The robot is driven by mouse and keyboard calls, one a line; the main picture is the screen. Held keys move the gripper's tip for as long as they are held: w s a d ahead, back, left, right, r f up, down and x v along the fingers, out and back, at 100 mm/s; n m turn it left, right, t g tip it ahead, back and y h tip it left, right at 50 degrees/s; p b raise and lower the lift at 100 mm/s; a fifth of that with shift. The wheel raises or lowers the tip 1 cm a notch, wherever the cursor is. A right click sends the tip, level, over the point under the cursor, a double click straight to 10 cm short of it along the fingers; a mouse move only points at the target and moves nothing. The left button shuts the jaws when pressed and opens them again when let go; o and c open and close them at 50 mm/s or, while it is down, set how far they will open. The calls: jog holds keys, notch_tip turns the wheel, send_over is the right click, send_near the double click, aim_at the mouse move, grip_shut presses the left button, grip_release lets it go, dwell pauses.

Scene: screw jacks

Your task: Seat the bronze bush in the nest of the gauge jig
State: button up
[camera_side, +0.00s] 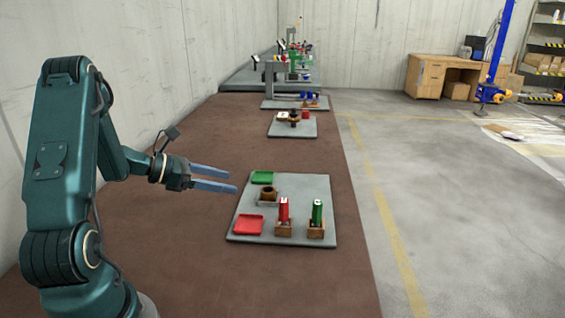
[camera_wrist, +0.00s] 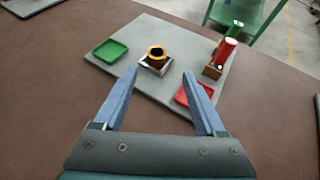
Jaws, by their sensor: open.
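The bronze bush (camera_side: 268,191) is a short ring with a dark bore. It stands upright at a small square grey holder (camera_side: 267,202), which looks like the nest, on the grey board (camera_side: 248,217). In the wrist view the bush (camera_wrist: 156,52) shows above the holder (camera_wrist: 154,67), beyond my fingertips. I cannot tell how deep it sits or whether it is fully level. My gripper (camera_side: 235,180) is open and empty, its two blue fingers apart, left of the board and above the bench. In the wrist view my gripper (camera_wrist: 160,73) points toward the bush.
A green tray (camera_side: 262,178) and a red tray (camera_side: 248,225) lie on the board's left side. A red plug (camera_side: 284,210) and a green plug (camera_side: 317,212) stand upright in wooden blocks at the front. Another board (camera_side: 280,129) stands farther back. The brown bench between is clear.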

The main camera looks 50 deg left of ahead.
jog(key=s+d+r+m+g+h, duration=0.1)
jog(key=d+r+m+g+h, duration=0.15)
jog(key=d+m, duration=0.65)
jog(key=s+d+r+m+g+h, duration=0.15)
jog(key=d+r+m+g, duration=0.35)
jog(key=d, duration=0.5)
jog(key=s+d+m+y, duration=0.2)
jog(key=s+m+y, duration=0.5)
jog(key=m, duration=1.1)
jog(key=s, duration=0.4)
jog(key=shift+s+d+r+m+t+y, duration=0.3)
jog(key=shift+d+r+t, duration=0.05)
jog(key=shift+d, duration=0.05)
